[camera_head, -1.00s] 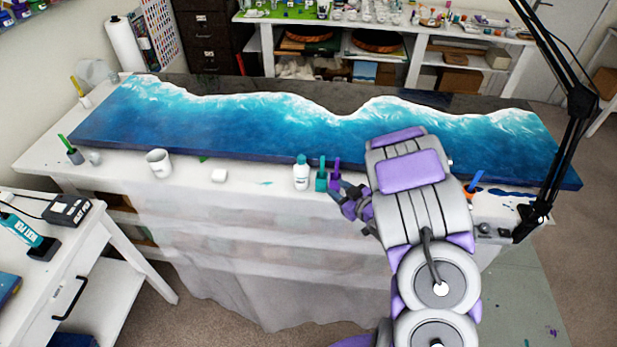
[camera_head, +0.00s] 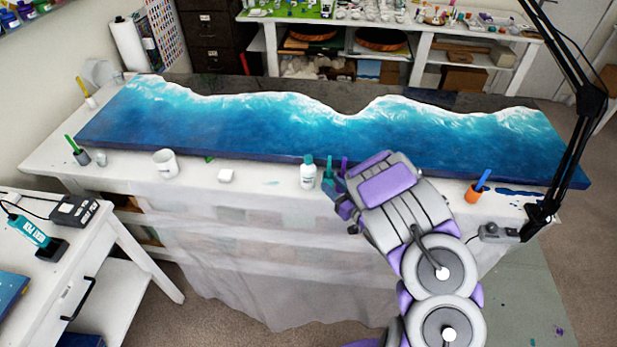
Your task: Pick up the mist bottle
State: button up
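A small white bottle (camera_head: 307,174) with a teal top stands upright at the front edge of the long white table; it looks like the mist bottle. Close to its right stands a teal bottle (camera_head: 328,172), with a purple item (camera_head: 344,166) beside it, both partly covered by my gripper. My gripper (camera_head: 343,204) is at the table's front edge, right of the white bottle and apart from it. My wrist hides much of the fingers, so their opening is unclear.
A blue-and-white wave resin panel (camera_head: 290,135) covers most of the table (camera_head: 130,180). An orange cup (camera_head: 474,193) and a black lamp arm (camera_head: 570,140) are at the right.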

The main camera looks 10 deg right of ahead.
aim_at(311, 163)
jog(key=shift+r+b+x, duration=0.15)
jog(key=shift+b+x, duration=0.1)
jog(key=shift+x, duration=1.6)
jog(key=shift+r+b+x, duration=0.15)
jog(key=shift+b+x, duration=0.1)
jog(key=shift+x, duration=1.6)
jog(key=shift+r+b+x, duration=0.15)
jog(key=shift+b+x, duration=0.1)
jog(key=shift+x, duration=1.65)
jog(key=shift+c, duration=0.2)
grip_shut()
